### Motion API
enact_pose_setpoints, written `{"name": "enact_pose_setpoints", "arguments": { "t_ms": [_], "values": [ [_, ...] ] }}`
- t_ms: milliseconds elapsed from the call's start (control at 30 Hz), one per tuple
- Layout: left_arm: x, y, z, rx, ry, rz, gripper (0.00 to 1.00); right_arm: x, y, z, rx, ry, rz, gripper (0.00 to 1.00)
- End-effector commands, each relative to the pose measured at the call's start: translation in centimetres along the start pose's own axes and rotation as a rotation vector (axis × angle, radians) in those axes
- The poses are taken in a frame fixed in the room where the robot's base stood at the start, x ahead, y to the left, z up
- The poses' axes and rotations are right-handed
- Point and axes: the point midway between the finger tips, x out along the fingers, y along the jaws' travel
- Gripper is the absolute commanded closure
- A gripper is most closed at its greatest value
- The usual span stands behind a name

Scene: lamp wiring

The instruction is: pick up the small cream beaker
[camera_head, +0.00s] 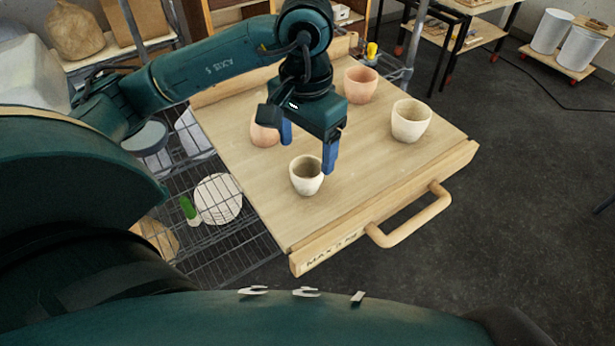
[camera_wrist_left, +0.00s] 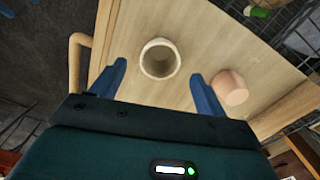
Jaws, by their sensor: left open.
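The small cream beaker (camera_head: 306,175) stands upright on the wooden board (camera_head: 390,180), near its front left part. In the left wrist view the beaker (camera_wrist_left: 160,60) shows its open mouth, ahead of and between my finger lines. My left gripper (camera_head: 308,151) is open and empty, with blue fingers pointing down above and just behind the beaker in the head view. The fingers (camera_wrist_left: 160,82) show apart in the left wrist view. I see no contact with the beaker. My right gripper is not in view.
A larger cream pot (camera_head: 411,121) stands to the right, a terracotta pot (camera_head: 360,85) behind, and another pinkish pot (camera_head: 264,134) partly hidden by my left gripper. The board has a front rail with a wooden handle (camera_head: 410,220). A wire rack (camera_head: 235,245) lies to the left.

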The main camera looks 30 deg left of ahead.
Motion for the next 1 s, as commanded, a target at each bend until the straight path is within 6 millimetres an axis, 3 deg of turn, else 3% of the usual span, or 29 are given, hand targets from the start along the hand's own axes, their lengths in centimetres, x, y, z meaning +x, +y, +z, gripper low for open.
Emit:
{"name": "enact_pose_setpoints", "arguments": {
  "t_ms": [167,500,767,1000],
  "values": [
    [1.1,0.0,0.0,-0.001,-0.002,0.001,0.26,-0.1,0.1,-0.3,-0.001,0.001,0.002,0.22],
    [5.5,-0.1,-0.1,-0.001,-0.003,0.002,0.26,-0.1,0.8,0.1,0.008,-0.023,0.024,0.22],
    [5.9,0.0,-0.1,0.000,0.001,0.002,0.26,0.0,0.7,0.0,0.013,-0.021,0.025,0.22],
    [5.9,0.0,-0.1,0.000,0.001,0.002,0.44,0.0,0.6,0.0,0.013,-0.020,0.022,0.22]
  ]
}}
